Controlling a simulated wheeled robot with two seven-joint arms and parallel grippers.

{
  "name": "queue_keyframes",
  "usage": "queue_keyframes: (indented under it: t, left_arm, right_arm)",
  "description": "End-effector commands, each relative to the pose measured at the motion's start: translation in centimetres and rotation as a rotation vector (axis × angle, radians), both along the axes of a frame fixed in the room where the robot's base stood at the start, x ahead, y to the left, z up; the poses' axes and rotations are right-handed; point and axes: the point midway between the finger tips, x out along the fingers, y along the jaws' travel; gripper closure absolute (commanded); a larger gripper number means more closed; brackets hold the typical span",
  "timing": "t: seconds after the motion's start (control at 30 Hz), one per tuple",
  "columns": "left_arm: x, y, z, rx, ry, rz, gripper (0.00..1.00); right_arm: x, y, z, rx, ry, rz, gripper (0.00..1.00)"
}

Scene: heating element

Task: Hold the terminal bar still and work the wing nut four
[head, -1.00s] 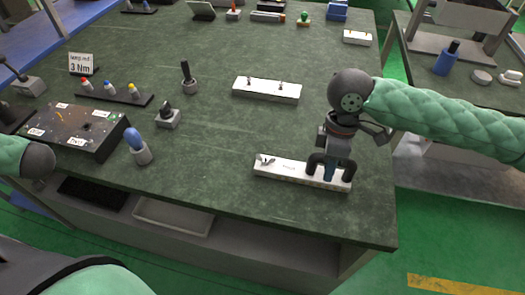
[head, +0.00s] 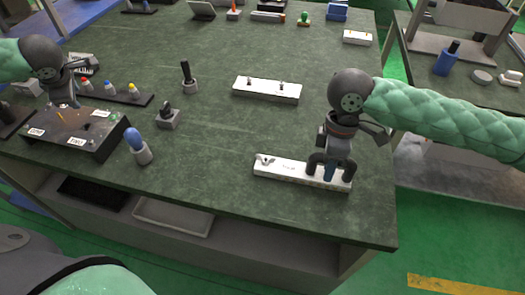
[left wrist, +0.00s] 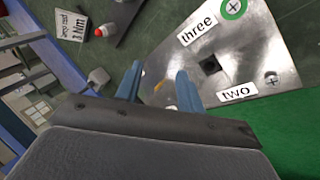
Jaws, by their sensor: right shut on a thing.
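A white terminal bar (head: 290,172) lies near the front edge of the bench. A small metal wing nut (head: 265,160) stands at its left end; the label beside it is too small to read. My right gripper (head: 329,172) points down and is shut on the bar's right part, hiding some of it. My left gripper (head: 72,100) is far left of the bar, above the dark box's back edge. In the left wrist view its two blue fingers (left wrist: 160,80) are apart with nothing between them.
The dark box (head: 75,133) has a metal top plate labelled "two" and "three" in the left wrist view (left wrist: 215,65). A blue-topped knob (head: 137,145), grey pieces and a second white bar (head: 267,90) stand around. The bench between box and terminal bar is mostly clear.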

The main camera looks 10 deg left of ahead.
Motion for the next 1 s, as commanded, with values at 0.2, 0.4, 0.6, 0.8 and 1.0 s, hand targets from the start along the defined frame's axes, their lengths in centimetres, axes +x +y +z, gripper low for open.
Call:
queue_keyframes:
  t: [0.2, 0.4, 0.6, 0.8, 1.0]
  left_arm:
    - [2.1, -5.7, -2.4, -0.149, 0.041, -0.070, 0.61]
    - [3.9, -11.5, -3.6, -0.272, 0.086, -0.158, 0.61]
    - [5.6, -17.7, -3.8, -0.380, 0.133, -0.268, 0.61]
    - [6.8, -24.3, -3.2, -0.475, 0.184, -0.398, 0.61]
    - [7.5, -30.9, -1.7, -0.550, 0.238, -0.542, 0.61]
  right_arm:
    - [0.0, 0.0, 0.0, 0.000, 0.000, 0.000, 1.00]
    - [0.0, 0.0, 0.0, 0.000, 0.000, 0.000, 1.00]
    - [0.0, 0.0, 0.0, 0.000, 0.000, 0.000, 1.00]
    - [0.0, 0.0, 0.0, 0.000, 0.000, 0.000, 1.00]
    - [0.0, 0.0, 0.0, 0.000, 0.000, 0.000, 1.00]
